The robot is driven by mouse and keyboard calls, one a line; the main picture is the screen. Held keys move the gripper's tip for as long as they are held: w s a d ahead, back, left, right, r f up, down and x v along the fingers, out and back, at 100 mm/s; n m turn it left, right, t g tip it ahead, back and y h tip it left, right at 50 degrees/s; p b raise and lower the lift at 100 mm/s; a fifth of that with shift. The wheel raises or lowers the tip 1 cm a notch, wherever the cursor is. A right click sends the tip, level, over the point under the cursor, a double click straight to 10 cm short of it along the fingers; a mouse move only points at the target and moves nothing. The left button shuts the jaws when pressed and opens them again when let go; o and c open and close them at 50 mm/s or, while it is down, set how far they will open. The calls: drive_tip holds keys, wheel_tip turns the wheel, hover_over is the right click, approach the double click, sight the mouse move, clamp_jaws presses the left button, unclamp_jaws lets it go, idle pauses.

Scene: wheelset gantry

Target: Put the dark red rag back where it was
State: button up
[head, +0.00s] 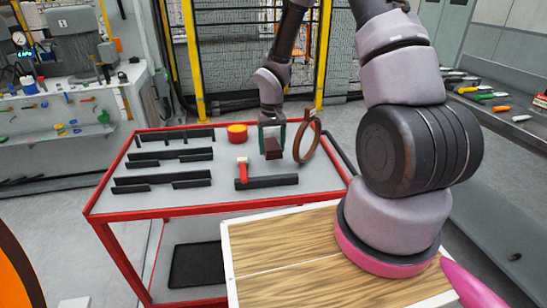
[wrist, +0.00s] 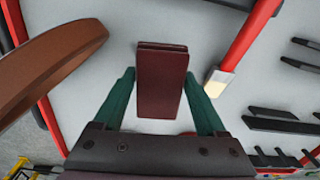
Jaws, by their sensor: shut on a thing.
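The dark red rag (head: 273,149) is a folded, block-like piece held over the right part of the red-framed trolley's grey top (head: 220,160). My gripper (head: 272,138) points down, with its teal fingers shut on the rag. In the wrist view the rag (wrist: 161,85) sits between the two fingers (wrist: 160,76), its layered end facing away from the palm. I cannot tell whether its lower end touches the trolley top.
A brown ring (head: 316,141) stands upright close to the right of my gripper. A red-handled tool (head: 243,170) and a black holder (head: 267,182) are nearer the front. A red and yellow tin (head: 237,133) stands behind left. Black racks (head: 163,182) line the left side.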

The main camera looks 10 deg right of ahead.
sight(272, 165)
drive_tip(key=shift+f, duration=2.3)
drive_tip(key=shift+f, duration=0.15)
drive_tip(key=o, duration=1.4)
